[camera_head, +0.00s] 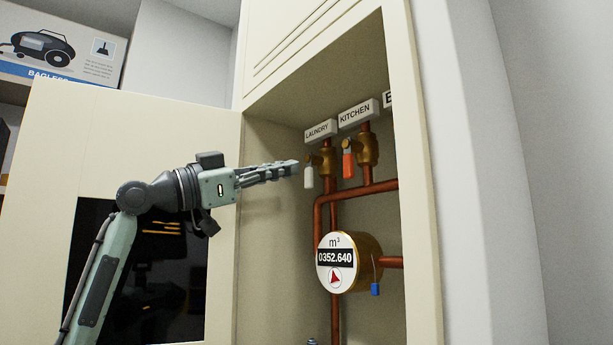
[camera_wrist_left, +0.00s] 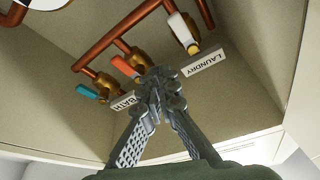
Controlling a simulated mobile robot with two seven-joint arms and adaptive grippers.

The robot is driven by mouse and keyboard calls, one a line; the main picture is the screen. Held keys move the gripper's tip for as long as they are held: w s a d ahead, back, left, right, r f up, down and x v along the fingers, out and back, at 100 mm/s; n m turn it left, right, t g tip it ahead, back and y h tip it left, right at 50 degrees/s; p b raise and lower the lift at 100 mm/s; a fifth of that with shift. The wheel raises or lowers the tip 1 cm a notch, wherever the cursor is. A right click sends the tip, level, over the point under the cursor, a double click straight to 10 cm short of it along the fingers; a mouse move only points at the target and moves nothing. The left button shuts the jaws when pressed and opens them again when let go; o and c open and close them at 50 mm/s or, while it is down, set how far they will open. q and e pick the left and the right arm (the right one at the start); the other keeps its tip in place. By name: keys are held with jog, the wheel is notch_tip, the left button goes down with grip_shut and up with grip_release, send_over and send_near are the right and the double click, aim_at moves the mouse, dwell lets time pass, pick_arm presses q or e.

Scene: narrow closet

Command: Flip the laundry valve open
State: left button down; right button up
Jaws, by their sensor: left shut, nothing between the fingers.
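The laundry valve (camera_head: 325,160) is a brass body on a copper pipe, under a white "LAUNDRY" label (camera_head: 320,131). Its white lever (camera_head: 309,177) hangs down in the head view. In the wrist view the white lever (camera_wrist_left: 182,30) is right of the fingertips, near the label (camera_wrist_left: 203,63). My left gripper (camera_head: 292,167) points right into the cabinet, shut and empty, with its tips just left of the laundry valve. I cannot tell whether they touch it. My right gripper is not in view.
The kitchen valve's orange lever (camera_head: 348,165) is close on the right; a blue-levered valve (camera_wrist_left: 87,91) shows in the wrist view. The round meter (camera_head: 337,258) sits below. The cabinet's right edge (camera_head: 405,190) and open door (camera_head: 150,130) flank the opening.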

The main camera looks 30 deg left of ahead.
pick_arm(q)
jog(key=shift+s+a+r, duration=0.1)
jog(key=shift+s+a, duration=0.45)
jog(key=shift+s, duration=0.25)
jog(key=shift+s+a, duration=0.55)
jog(key=shift+s, duration=0.2)
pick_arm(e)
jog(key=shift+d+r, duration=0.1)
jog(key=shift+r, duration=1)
